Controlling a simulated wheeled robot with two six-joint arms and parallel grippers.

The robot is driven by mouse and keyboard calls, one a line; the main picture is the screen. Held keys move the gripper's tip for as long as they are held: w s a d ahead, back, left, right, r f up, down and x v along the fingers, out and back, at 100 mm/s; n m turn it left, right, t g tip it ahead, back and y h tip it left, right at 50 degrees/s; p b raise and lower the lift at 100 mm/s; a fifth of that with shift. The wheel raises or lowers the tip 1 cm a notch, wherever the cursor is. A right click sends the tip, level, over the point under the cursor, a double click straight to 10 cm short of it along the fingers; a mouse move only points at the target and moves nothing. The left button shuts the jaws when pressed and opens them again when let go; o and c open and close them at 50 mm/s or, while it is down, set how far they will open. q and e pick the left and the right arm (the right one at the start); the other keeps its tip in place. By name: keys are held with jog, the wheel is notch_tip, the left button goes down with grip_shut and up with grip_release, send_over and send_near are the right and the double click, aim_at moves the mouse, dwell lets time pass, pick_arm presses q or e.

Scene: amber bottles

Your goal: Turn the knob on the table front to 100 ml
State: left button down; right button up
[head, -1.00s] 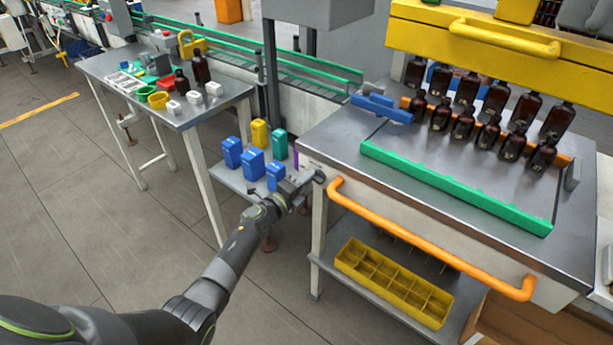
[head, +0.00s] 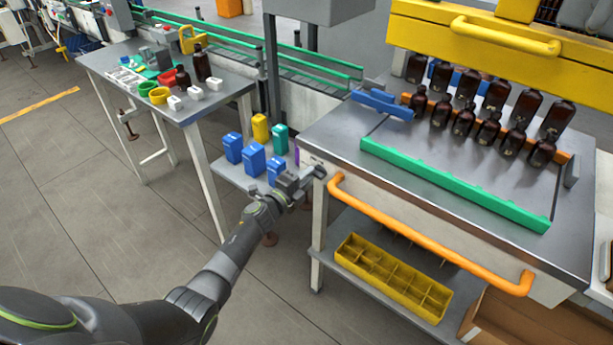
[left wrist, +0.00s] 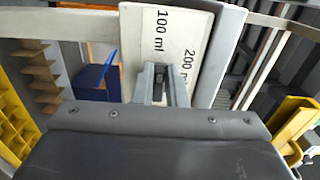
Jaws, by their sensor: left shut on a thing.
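My left gripper (head: 314,176) is at the left end of the front of the metal table (head: 345,130). In the left wrist view, its two fingers (left wrist: 162,80) are shut on the dark knob (left wrist: 158,69), in front of a pale label plate (left wrist: 180,25). The plate carries the marks "100 ml" and "200 ml"; the fingers lie just below them. The fingers hide most of the knob, and I cannot tell which mark it points to. My right gripper is not in view.
An orange handle bar (head: 425,235) runs along the table front, just right of my left gripper. Blue, yellow and teal containers (head: 254,160) stand on a low shelf to the left. Amber bottles (head: 463,121) stand in rows on the table. A yellow divided crate (head: 392,280) lies below.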

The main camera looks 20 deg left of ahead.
pick_arm(q)
jog(key=c, duration=1.5)
grip_release()
jog(key=shift+o, duration=0.2)
jog(key=shift+s, duration=0.1)
jog(key=p+v, duration=0.1)
jog(key=v, duration=1.6)
jog(key=shift+s+a, duration=0.1)
